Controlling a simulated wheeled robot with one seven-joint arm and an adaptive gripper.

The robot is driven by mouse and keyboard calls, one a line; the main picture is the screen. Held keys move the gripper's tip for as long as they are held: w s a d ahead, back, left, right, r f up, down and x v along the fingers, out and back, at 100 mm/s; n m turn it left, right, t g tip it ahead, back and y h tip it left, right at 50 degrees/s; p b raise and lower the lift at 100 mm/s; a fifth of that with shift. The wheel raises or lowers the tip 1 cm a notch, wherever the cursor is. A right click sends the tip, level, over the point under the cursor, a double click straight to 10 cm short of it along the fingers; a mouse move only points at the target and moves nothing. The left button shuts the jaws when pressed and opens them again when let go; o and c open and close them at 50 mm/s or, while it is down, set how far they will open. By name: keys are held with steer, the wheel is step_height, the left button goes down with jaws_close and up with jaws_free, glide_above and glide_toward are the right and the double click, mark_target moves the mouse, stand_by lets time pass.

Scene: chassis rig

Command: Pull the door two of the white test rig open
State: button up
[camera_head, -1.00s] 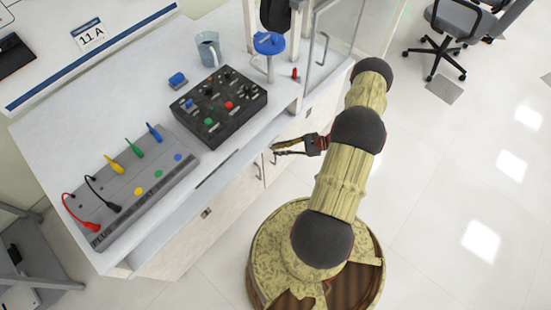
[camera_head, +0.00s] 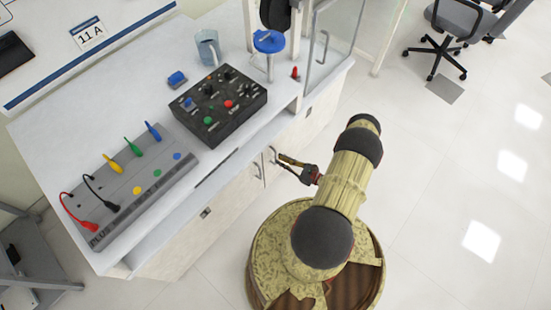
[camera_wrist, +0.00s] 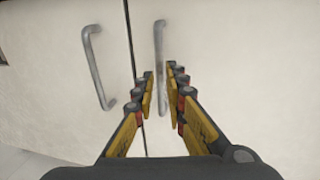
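The white test rig (camera_head: 205,235) has two pale cabinet doors side by side with a dark vertical seam between them. The left door's metal bar handle (camera_wrist: 92,65) stands left of my fingers in the wrist view. The right door's bar handle (camera_wrist: 159,50) is upright beyond my gripper (camera_wrist: 162,85), in line with the gap between the fingertips. My gripper is open, with a clear gap between its fingers. In the head view my gripper (camera_head: 290,165) points at the door fronts, close to the handles. Both doors look shut. Contact with the handle is not visible.
The floor (camera_head: 440,180) on the right is clear; an office chair (camera_head: 450,30) stands farther back.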

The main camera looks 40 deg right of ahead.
steer(key=shift+b+x, duration=0.3)
steer(key=shift+x, duration=1.5)
jaws_close()
steer(key=shift+s, duration=0.1)
